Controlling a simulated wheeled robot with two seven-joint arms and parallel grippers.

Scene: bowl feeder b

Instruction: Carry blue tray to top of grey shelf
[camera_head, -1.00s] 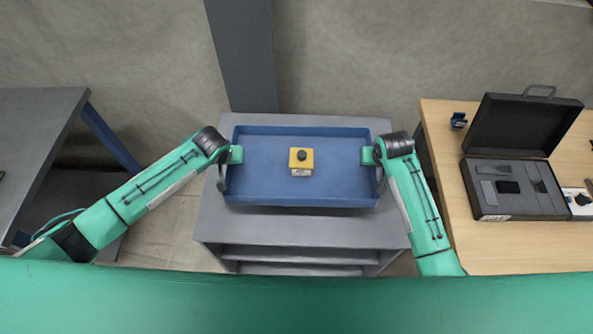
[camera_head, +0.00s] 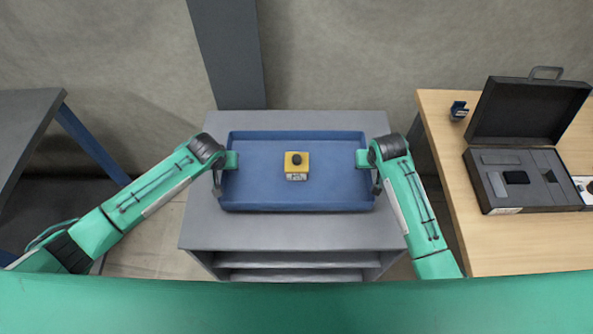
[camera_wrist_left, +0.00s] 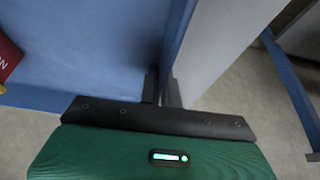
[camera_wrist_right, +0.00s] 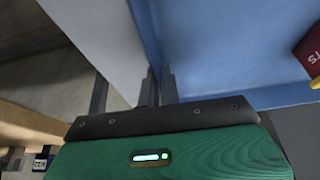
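The blue tray (camera_head: 335,200) is over the top of the grey shelf (camera_head: 290,235), looking level. I cannot tell if it rests on the shelf or hangs just above it. A small yellow box with a black knob (camera_head: 297,166) sits in it. My left gripper (camera_head: 229,160) is at the tray's left wall, with its fingers (camera_wrist_left: 162,90) on either side of the wall. My right gripper (camera_head: 364,158) is at the right wall, its fingers (camera_wrist_right: 160,88) also straddling it. Both look shut on the tray. A red lettered surface shows inside the tray in both wrist views.
A wooden table (camera_head: 480,240) with an open black case (camera_head: 530,185) and a small blue item (camera_head: 458,110) stands at the right. A dark grey table (camera_head: 25,125) with blue legs is at the left. A grey post (camera_head: 230,55) stands behind the shelf.

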